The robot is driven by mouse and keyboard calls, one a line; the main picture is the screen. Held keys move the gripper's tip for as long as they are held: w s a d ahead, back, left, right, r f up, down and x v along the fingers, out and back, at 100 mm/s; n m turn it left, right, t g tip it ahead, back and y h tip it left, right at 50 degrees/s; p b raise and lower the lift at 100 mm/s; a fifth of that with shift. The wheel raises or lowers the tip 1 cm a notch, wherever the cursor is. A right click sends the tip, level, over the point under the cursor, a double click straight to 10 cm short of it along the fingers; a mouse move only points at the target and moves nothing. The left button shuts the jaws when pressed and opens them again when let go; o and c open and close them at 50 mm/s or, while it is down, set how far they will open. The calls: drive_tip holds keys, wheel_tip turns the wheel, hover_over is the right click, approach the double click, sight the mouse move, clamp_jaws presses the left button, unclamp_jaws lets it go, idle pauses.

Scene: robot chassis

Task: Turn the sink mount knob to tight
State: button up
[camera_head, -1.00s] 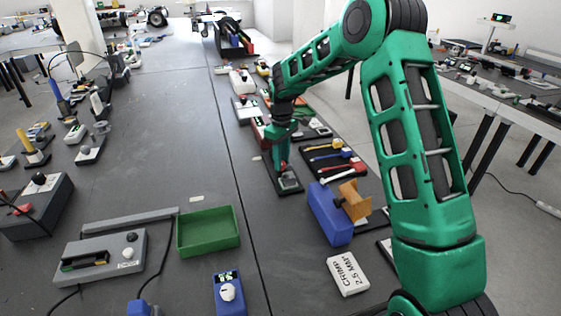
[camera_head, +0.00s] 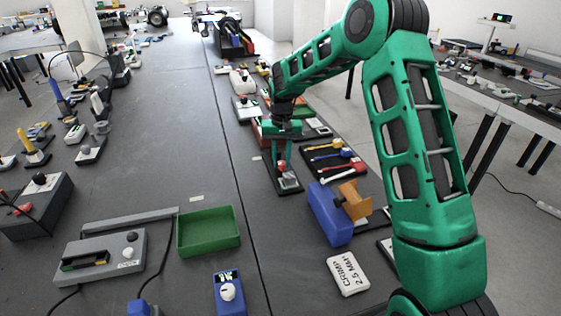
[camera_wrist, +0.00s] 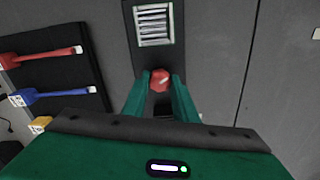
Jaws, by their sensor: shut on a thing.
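The knob (camera_wrist: 160,78) is red with a pale mark on top and shows between my fingertips in the wrist view. It sits on a dark narrow mount plate (camera_wrist: 142,57) that has a finned silver heat sink (camera_wrist: 154,24) beyond the knob. In the head view the heat sink (camera_head: 289,182) shows near the front end of the plate. My gripper (camera_wrist: 160,84) is shut on the knob, with one green finger on each side of it.
A black tray (camera_head: 333,181) with red, blue and yellow-handled tools lies close to the right of the plate. A blue block with an orange part (camera_head: 330,214) stands in front. A green tray (camera_head: 208,231) is at front left. The table's middle is clear.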

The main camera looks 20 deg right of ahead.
sight(281, 162)
drive_tip(key=m, duration=0.6)
drive_tip(key=shift+w+a, duration=0.1)
drive_tip(key=shift+r, duration=0.1)
idle(0.4)
drive_tip(key=o, duration=1)
drive_tip(key=shift+o, duration=0.2)
wheel_tip(281, 162, up, 11)
drive_tip(key=shift+f, duration=0.2)
